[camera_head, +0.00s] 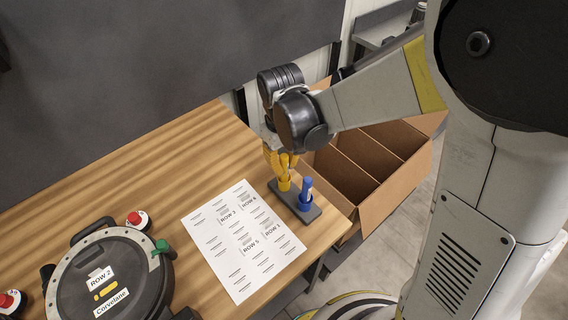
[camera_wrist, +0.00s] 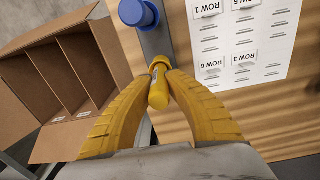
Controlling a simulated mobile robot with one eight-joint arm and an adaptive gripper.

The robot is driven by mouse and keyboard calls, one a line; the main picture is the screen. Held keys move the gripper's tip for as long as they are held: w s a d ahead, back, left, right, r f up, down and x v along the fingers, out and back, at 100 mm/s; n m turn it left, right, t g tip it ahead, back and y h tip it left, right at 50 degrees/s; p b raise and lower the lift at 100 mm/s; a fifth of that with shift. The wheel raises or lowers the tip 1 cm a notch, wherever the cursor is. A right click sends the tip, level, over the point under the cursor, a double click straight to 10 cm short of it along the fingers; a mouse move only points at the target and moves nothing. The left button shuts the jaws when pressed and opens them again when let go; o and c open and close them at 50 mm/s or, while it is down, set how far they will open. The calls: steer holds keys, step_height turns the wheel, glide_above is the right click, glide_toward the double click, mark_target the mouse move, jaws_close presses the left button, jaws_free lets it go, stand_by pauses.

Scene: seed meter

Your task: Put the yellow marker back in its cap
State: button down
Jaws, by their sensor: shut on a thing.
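My gripper (camera_head: 284,168) has yellow fingers and is shut on the yellow marker (camera_wrist: 158,90), low over the back end of a dark grey holder (camera_head: 311,214). In the wrist view the fingertips (camera_wrist: 160,68) close around the marker, which points toward the holder (camera_wrist: 154,42). The yellow cap (camera_head: 284,185) stands in the holder directly below the fingers in the head view. The marker and cap look in line, but the fingers hide the join, so I cannot tell how deep the marker sits.
A blue marker (camera_head: 306,188) stands upright in the same holder, close to my gripper. A printed sheet (camera_head: 243,240) lies to the left on the wooden table. A round black device (camera_head: 110,275) is at the front left. An open divided cardboard box (camera_head: 375,205) stands beyond the table's right edge.

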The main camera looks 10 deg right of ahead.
steer(key=shift+f+b, duration=0.3)
steer(key=shift+f, duration=0.1)
stand_by(0.4)
steer(key=c, duration=1.4)
jaws_free()
steer(key=shift+o, duration=0.2)
step_height(320, 180, up, 12)
steer(key=shift+s+a, duration=0.15)
steer(key=s+d+m+t+b, duration=0.2)
steer(key=s+d+m+t, duration=0.4)
steer(key=s+d, duration=0.4)
steer(key=d, duration=0.3)
steer(key=shift+s+d+r+t, duration=0.2)
steer(key=shift+s+d+t, duration=0.05)
steer(key=shift+d+t, duration=0.15)
